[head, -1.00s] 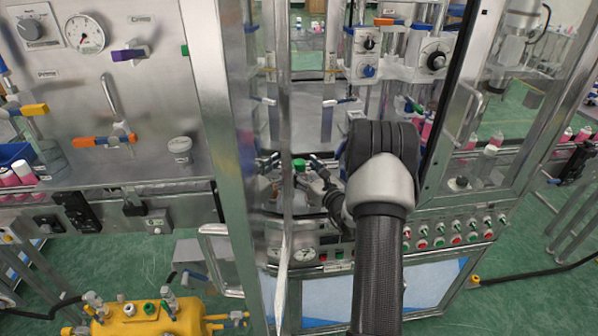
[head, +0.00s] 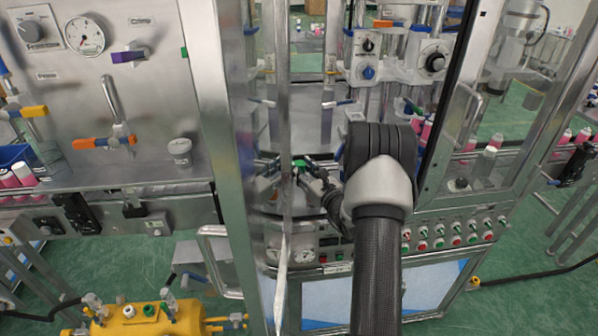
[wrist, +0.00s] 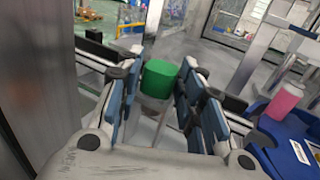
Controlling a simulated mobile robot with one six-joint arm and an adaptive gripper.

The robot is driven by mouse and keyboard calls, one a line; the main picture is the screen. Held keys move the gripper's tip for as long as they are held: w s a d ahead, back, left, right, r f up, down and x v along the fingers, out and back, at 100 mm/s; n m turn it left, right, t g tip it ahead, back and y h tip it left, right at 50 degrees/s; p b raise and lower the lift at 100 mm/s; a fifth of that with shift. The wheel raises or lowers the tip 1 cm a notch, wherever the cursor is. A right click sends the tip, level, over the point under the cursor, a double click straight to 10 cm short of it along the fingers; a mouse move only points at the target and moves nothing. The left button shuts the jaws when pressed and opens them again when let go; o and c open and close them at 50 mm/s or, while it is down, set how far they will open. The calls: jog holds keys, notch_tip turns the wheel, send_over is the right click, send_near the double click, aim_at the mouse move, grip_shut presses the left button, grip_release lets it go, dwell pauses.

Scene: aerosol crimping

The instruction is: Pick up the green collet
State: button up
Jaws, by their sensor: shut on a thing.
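The green collet (wrist: 160,78) is a short green cylinder between the blue-padded fingers of my gripper (wrist: 158,88) in the wrist view. The fingers press on it from both sides near their tips. In the head view a small part of the green collet (head: 299,164) shows at my gripper (head: 298,166), inside the machine's cabinet. What lies under the collet is hard to make out.
A vertical metal post (head: 225,150) and a door edge stand close to my gripper. A blue bin (wrist: 285,140) with a pink bottle (wrist: 285,101) is at the right in the wrist view. A yellow tank (head: 150,318) stands on the floor at lower left.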

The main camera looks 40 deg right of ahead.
jog(key=shift+c, duration=0.9)
jog(key=shift+r, duration=0.2)
jog(key=shift+r, duration=0.3)
notch_tip(320, 180, up, 27)
jog(key=p, duration=0.5)
jog(key=shift+p, duration=0.35)
jog(key=shift+b, duration=0.3)
